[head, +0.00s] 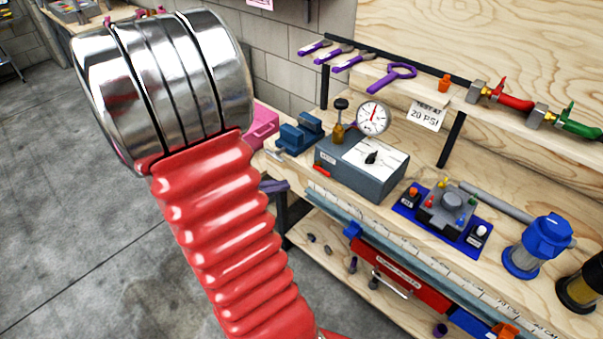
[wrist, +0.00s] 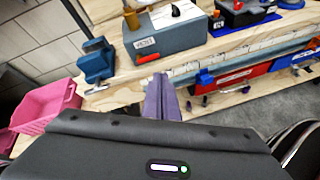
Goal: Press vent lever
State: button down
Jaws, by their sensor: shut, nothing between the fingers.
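A grey test box (head: 345,175) with a white dial face, black knob and round gauge (head: 373,118) stands on the wooden bench. A small red lever (head: 321,172) sticks out low at its front left corner. In the wrist view the red lever (wrist: 148,58) is below a small white label on the box (wrist: 172,38). My gripper (wrist: 161,80) has purple fingers, shut and empty, pointing at the bench edge just below the red lever, apart from it as far as I can tell. In the head view my gripper (head: 273,186) is partly hidden by my red arm.
A blue vise (wrist: 96,62) and pink bin (wrist: 45,108) are left of the box. A blue tray with a filter head (head: 446,208) and a blue filter housing (head: 540,245) stand to the right.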

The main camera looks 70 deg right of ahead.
aim_at(321, 171)
jog(key=s+d+f+n+h, duration=0.1)
jog(key=s+d+f+n, duration=0.2)
jog(key=d+f+n, duration=0.2)
notch_tip(321, 171, down, 3)
jog(key=shift+d+n+t+h, duration=0.3)
jog(key=shift+d+n+h, duration=0.1)
jog(key=shift+d, duration=0.65)
jog(key=x, duration=1)
